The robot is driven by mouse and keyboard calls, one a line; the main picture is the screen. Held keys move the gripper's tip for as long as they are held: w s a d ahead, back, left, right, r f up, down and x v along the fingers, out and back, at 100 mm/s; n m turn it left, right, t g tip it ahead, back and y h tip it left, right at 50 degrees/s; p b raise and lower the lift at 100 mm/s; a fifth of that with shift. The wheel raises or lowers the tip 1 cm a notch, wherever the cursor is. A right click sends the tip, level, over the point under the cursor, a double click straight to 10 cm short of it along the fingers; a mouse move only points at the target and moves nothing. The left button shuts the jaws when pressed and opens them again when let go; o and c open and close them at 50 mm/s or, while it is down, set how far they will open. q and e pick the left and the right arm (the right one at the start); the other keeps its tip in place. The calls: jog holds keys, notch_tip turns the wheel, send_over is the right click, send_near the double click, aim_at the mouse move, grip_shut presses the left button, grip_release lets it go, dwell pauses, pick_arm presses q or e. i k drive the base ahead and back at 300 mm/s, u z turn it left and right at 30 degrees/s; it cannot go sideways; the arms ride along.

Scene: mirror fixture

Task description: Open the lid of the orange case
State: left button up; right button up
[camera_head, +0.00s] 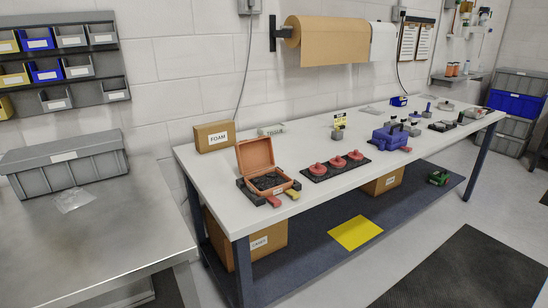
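The orange case (270,184) sits on the left part of the long white workbench (222,197). Its lid (256,155) stands raised at the back, tilted up from the base. Dark material lies inside the base. The base sits in or against a dark holder, with a red piece and a yellow piece at its front. Neither of my grippers is in view.
A cardboard box marked FOAM (214,136) stands behind the case to the left. A black strip with red knobbed parts (337,162) lies to its right, then a blue-violet device (391,137). A grey lidded bin (68,169) stands on the left metal table.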

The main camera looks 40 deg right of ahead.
aim_at(255, 155)
jog(key=k, duration=0.2)
jog(key=z, duration=1.2)
